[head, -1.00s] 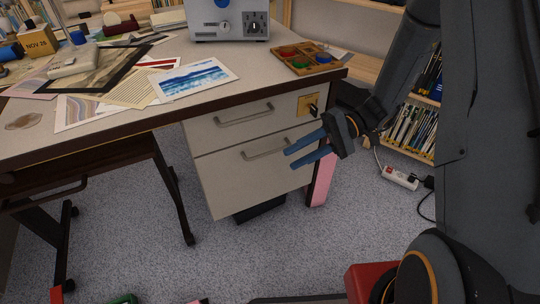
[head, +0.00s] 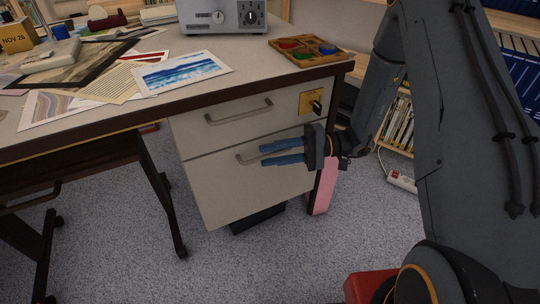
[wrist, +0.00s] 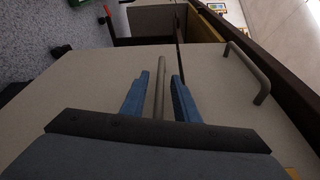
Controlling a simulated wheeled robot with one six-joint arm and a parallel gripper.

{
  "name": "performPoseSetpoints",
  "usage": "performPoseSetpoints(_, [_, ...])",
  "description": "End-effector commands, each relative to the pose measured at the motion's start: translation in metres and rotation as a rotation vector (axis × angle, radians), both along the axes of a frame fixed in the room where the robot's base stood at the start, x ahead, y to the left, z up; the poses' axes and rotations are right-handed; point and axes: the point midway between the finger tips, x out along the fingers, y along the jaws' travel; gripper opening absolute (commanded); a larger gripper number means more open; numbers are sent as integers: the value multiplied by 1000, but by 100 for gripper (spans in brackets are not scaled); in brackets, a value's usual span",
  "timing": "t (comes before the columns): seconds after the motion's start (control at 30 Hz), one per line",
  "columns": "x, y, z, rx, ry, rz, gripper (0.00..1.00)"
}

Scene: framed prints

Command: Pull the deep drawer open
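The deep drawer (head: 235,195) is the lower cream front in the desk's pedestal, and it looks shut. Its grey bar handle (head: 247,157) is partly covered by my fingers in the head view. My gripper (head: 264,156) is open, its two blue fingers pointing left across the front at handle height. In the wrist view, the handle bar (wrist: 159,90) lies between the two fingers (wrist: 158,85), with a gap on each side.
A shallower drawer (head: 285,124) with its own handle (head: 238,112) is above, with a key in a brass lock plate (head: 312,102). Prints (head: 182,72) and a paint tray (head: 308,50) lie on the desk top. A pink item (head: 323,190) stands beside the pedestal. Carpet in front is clear.

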Motion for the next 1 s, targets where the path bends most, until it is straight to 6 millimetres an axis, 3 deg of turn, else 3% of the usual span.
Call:
performPoseSetpoints(0.37, [-1, 6, 0, 0, 0, -2, 28])
performPoseSetpoints(0.53, [-1, 6, 0, 0, 0, -1, 1])
performPoseSetpoints(0.57, [-1, 6, 0, 0, 0, -1, 0])
performPoseSetpoints(1.0, [-6, 0, 0, -1, 3, -2, 0])
